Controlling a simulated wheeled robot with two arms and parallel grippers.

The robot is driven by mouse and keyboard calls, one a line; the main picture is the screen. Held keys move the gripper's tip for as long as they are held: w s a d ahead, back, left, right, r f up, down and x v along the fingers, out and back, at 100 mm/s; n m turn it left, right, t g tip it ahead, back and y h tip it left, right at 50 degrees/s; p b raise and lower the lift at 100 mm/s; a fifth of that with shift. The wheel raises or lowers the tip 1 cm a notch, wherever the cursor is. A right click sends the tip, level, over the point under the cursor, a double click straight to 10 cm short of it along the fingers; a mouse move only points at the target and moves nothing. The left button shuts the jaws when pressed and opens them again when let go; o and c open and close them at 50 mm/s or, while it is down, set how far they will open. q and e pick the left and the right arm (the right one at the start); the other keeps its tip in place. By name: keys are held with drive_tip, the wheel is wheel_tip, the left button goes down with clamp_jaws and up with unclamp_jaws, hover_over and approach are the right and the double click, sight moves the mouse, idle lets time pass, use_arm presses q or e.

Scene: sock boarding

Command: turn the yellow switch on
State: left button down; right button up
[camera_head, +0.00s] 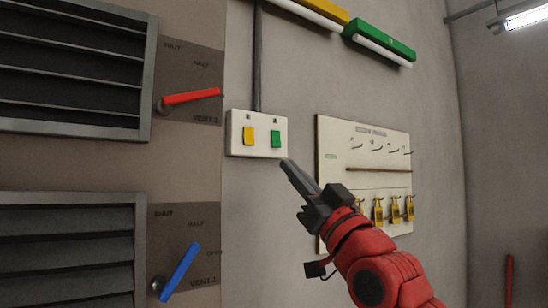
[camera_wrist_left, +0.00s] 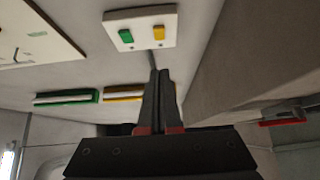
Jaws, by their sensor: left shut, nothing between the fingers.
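The yellow switch (camera_head: 248,136) is a rocker on the left of a white wall plate (camera_head: 236,117), beside a green switch (camera_head: 276,139). I cannot tell which way either rocker is tilted. My left gripper (camera_head: 286,163) is shut and empty, its tips just below the plate's lower right corner in the head view. Whether it touches the plate is unclear. The left wrist view shows the yellow switch (camera_wrist_left: 159,33) and green switch (camera_wrist_left: 124,33) beyond the shut fingertips (camera_wrist_left: 159,72), with a gap in the picture. My right gripper is not in view.
Lamps with a yellow housing (camera_head: 325,8) and a green housing (camera_head: 385,38) hang above. A red lever (camera_head: 192,96) and a blue lever (camera_head: 180,270) sit by vents at left. A hook board (camera_head: 335,135) with several brass padlocks is at right.

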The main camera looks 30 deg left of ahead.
sight(250, 141)
use_arm(q)
drive_tip(key=p+x, duration=0.1)
drive_tip(key=x, duration=0.3)
drive_tip(key=a+f+p+x, duration=0.1)
drive_tip(key=p+x, duration=0.1)
drive_tip(key=x, duration=0.2)
drive_tip(key=f+p+x, duration=0.1)
drive_tip(key=p+x, duration=0.1)
drive_tip(key=x, duration=0.2)
drive_tip(key=shift+w+a, duration=0.25)
drive_tip(key=shift+w, duration=0.15)
drive_tip(key=shift+a+f, duration=0.1)
drive_tip(key=shift+a, duration=0.15)
drive_tip(key=shift+d, duration=0.1)
drive_tip(key=shift+f, duration=0.25)
drive_tip(key=shift+w+a+r, duration=0.15)
drive_tip(key=shift+a, duration=0.2)
